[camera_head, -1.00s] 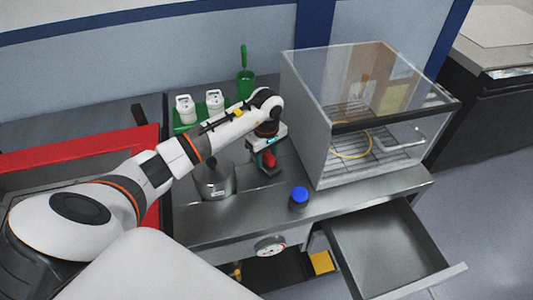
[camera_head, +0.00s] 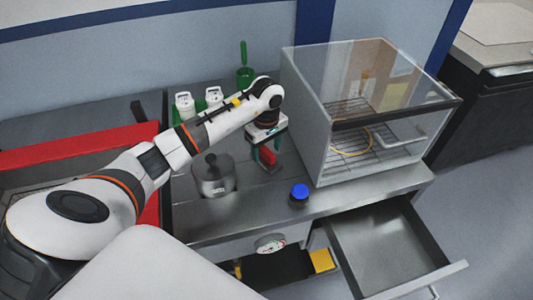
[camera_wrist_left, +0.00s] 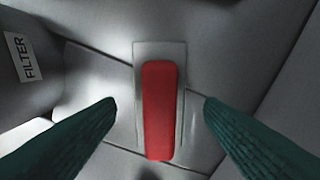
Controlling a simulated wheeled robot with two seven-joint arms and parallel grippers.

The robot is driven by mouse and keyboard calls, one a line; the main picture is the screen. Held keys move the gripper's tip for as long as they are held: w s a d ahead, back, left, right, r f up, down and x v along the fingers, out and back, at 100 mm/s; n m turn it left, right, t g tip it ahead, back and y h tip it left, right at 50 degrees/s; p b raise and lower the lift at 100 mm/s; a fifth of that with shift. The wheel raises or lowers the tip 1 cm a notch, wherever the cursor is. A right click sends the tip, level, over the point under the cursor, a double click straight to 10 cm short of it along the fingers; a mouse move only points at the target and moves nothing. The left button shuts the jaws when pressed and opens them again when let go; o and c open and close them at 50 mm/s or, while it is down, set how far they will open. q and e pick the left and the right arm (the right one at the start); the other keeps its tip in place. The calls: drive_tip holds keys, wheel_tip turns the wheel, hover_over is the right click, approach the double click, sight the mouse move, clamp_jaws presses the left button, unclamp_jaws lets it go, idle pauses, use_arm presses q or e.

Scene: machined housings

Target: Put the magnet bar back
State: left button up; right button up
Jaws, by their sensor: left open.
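The magnet bar appears to be the red bar (camera_wrist_left: 158,110), with a grey metal plate (camera_wrist_left: 174,50) behind it in the left wrist view. The red bar also shows in the head view (camera_head: 268,157) on the steel worktop, left of the glass-sided cabinet. My left gripper (camera_head: 267,158) points down over it. Its dark green fingers are open, one on each side of the bar, with clear gaps between fingers and bar in the left wrist view (camera_wrist_left: 160,112). Whether the bar is seated in a holder is hard to tell. My right gripper is out of view.
A lidded metal pot (camera_head: 214,178) labelled FILTER stands left of the gripper. A blue-capped item (camera_head: 299,194) is near the front edge. The glass-sided cabinet (camera_head: 330,150) stands close on the right. An open, empty-looking drawer (camera_head: 390,240) juts out below. White-capped bottles (camera_head: 185,107) stand behind.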

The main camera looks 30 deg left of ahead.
sight(266, 150)
use_arm(q)
wheel_tip(266, 150, up, 10)
drive_tip(key=b, duration=0.2)
idle(0.5)
drive_tip(key=shift+s, duration=0.1)
